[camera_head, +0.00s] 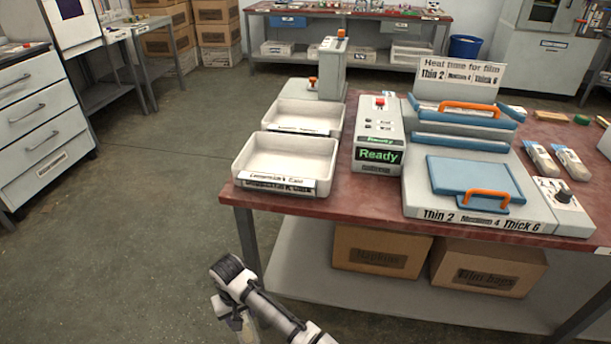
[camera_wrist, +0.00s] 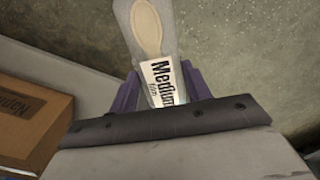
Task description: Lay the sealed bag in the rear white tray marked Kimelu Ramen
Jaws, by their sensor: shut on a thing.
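My gripper (camera_wrist: 162,92) is shut on a clear bag (camera_wrist: 146,28) that holds a wooden spoon and bears a "Medium film" label. In the head view my gripper (camera_head: 238,318) hangs low in front of the table, below the tabletop and left of its shelf. The rear white tray (camera_head: 308,115) stands on the table behind the front white tray (camera_head: 288,157). Both trays look empty. The rear tray's front label is too small to read surely and partly hidden by the front tray. The front tray's label seems to read "Linnerman's Cafe".
The red-brown table (camera_head: 345,213) also carries a control box (camera_head: 379,135) showing "Ready" and a blue-plated press (camera_head: 470,180). A grey machine (camera_head: 333,65) stands behind the rear tray. Cardboard boxes (camera_head: 378,252) sit on the shelf below. The floor left of the table is clear.

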